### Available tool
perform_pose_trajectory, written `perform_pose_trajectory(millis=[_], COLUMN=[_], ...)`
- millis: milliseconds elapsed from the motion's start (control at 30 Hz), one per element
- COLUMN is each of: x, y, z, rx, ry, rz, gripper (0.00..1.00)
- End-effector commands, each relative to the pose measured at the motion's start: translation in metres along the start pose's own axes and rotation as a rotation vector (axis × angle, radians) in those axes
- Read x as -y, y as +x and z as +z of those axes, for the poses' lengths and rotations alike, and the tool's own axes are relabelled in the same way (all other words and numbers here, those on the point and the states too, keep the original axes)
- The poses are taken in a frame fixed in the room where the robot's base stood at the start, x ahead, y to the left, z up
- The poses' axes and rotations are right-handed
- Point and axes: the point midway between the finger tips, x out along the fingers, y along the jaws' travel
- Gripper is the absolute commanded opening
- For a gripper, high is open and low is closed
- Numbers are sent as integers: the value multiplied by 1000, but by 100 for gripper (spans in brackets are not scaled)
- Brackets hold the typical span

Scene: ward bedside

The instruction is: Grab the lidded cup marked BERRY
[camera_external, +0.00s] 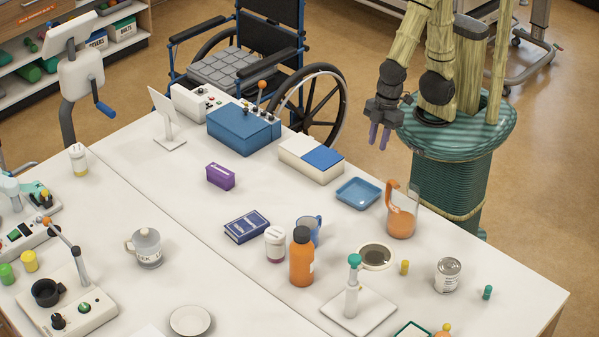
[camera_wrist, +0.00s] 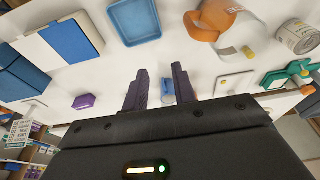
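A white lidded cup with a dark purple band (camera_external: 275,245) stands upright on the table, just left of an orange bottle. Its lettering is too small to read. A second white lidded cup with a yellow band (camera_external: 78,160) stands at the far left. A grey lidded pot with a handle (camera_external: 148,250) bears partly visible dark letters. My gripper (camera_external: 379,138) is up at the back right, beyond the table's far edge, well away from the cups. In the wrist view, its two dark fingers (camera_wrist: 161,90) are apart with nothing held. I cannot make out the purple-banded cup in that view.
The orange bottle (camera_external: 302,257) and blue mug (camera_external: 313,230) crowd the purple-banded cup's right side. A pitcher (camera_external: 401,213), blue tray (camera_external: 358,193) and can (camera_external: 447,275) stand rightward. The table left of the cup is clear.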

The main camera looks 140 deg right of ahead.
Motion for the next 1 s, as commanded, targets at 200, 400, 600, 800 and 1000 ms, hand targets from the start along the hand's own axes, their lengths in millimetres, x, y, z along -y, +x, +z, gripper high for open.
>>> perform_pose_trajectory(millis=[200,400,600,800,1000], x=[0,0,0,0,-3], y=[0,0,0,0,3], z=[0,0,0,0,-5], rx=[0,0,0,0,-14], ry=[0,0,0,0,-1], rz=[0,0,0,0,6], gripper=[27,29,68,79,79])
